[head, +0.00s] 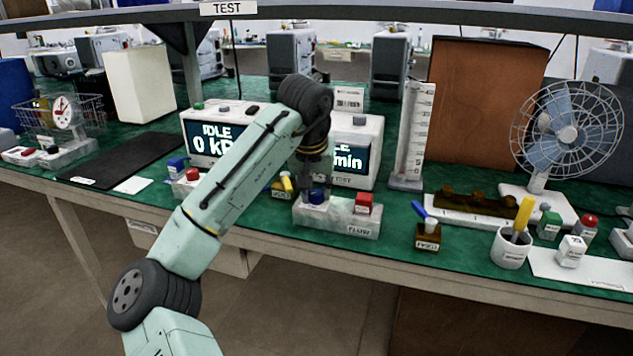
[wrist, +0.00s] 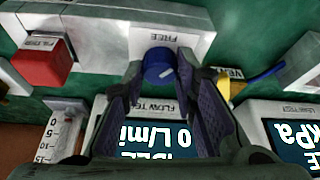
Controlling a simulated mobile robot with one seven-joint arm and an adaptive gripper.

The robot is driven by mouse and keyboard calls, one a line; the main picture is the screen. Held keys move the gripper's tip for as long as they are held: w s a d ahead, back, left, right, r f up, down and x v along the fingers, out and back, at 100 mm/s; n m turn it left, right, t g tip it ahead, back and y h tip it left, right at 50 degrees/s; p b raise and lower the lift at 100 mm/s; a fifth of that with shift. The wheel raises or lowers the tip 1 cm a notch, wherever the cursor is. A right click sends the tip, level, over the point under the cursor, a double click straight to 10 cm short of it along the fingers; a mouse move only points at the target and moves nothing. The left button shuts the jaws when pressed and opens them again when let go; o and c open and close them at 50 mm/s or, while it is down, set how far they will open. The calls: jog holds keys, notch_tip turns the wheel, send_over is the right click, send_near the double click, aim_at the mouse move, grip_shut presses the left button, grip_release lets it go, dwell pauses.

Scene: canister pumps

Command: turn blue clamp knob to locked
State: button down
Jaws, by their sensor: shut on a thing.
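The blue clamp knob (head: 316,197) sits at the left end of a pale grey fixture block (head: 338,215) near the bench's front edge. In the wrist view the knob (wrist: 158,64) is between my fingertips, with a small pale mark on its face. My gripper (head: 315,184) points down from above and is shut on the knob; it also shows in the wrist view (wrist: 160,78). A label reading FREE (wrist: 166,37) is on the block beside the knob, upside down in the wrist view. I cannot see a locked label.
A yellow-handled valve (head: 286,183) is close on the left. Behind are two display boxes, one reading IDLE (head: 217,134). A blue-handled valve (head: 428,232) stands to the right, with clear green bench between.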

jog(key=m+h+p, duration=0.1)
jog(key=m+p, duration=0.1)
jog(key=m+g+h+p, duration=0.1)
jog(key=m+p, duration=0.2)
jog(key=shift+w+a+r+m, duration=0.1)
jog(key=shift+r+m, duration=0.1)
jog(key=shift+m, duration=0.1)
jog(key=shift+f+m+g+h+p, duration=0.1)
jog(key=shift+m+g+h+p, duration=0.35)
jog(key=shift+m+p, duration=1)
jog(key=shift+a+f+m, duration=0.1)
jog(key=shift+m, duration=0.25)
jog(key=c, duration=1.3)
grip_release()
jog(key=v, duration=1.2)
jog(key=shift+w, duration=0.2)
